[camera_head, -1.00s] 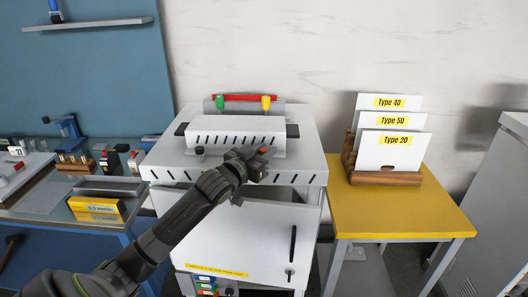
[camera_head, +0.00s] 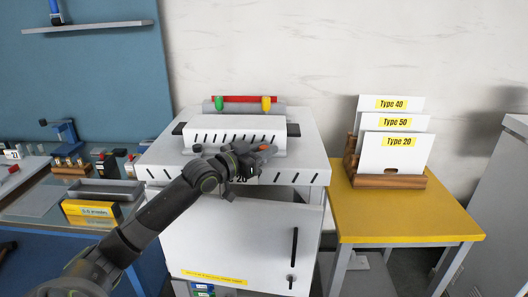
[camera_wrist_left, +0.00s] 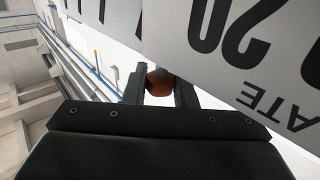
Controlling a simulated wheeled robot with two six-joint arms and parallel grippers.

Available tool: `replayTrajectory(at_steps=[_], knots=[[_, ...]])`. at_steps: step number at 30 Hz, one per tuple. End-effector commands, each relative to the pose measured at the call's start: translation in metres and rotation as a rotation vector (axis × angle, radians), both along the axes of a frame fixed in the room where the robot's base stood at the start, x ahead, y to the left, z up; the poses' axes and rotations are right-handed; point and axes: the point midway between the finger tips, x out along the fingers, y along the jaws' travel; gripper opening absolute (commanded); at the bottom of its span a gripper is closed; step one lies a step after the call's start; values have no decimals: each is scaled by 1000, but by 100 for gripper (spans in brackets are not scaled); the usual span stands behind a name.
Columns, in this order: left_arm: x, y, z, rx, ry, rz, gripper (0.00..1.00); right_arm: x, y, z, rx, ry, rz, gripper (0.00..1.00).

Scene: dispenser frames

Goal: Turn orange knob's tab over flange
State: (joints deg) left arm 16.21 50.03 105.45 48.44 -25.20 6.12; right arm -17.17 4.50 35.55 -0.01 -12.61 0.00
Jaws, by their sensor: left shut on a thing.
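The orange knob (camera_head: 264,148) is a small orange piece on the front of the white dispenser unit (camera_head: 236,130), near its right end. My left gripper (camera_head: 262,151) reaches in from the left and is shut on the orange knob. In the left wrist view the orange knob (camera_wrist_left: 160,82) sits between the two dark fingers (camera_wrist_left: 160,88). The tab and the flange cannot be made out; the gripper covers that part. My right gripper is not in view.
The unit stands on a white cabinet (camera_head: 250,235). Green (camera_head: 219,104) and yellow (camera_head: 266,104) handles stand behind it. At right, a yellow table (camera_head: 400,215) bears a wooden rack (camera_head: 375,178) of labelled plates. A cluttered blue bench is at left.

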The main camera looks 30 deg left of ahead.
Motion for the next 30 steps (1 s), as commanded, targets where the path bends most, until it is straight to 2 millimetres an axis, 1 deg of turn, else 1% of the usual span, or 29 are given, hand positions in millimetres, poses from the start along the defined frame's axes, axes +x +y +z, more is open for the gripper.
replayTrajectory(at_steps=[6, 7, 11, 12, 19, 23, 26, 30], knots=[[0, 0, 1, 0, -2, 0, 2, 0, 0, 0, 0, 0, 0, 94], [0, 0, 1, 0, -2, 0, 26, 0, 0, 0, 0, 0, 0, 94], [0, 0, 1, 0, -1, 0, 43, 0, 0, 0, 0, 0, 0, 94], [0, 0, 1, 0, -1, 0, 45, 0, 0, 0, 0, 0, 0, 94], [0, 0, 0, 0, 0, 0, 45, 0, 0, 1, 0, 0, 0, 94], [-4, 2, 1, 1, 1, 1, 45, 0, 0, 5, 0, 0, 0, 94], [-12, 4, 2, 2, 4, 3, 45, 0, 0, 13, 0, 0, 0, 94], [-29, 8, 4, 3, 4, 1, 45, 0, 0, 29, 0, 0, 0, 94]])
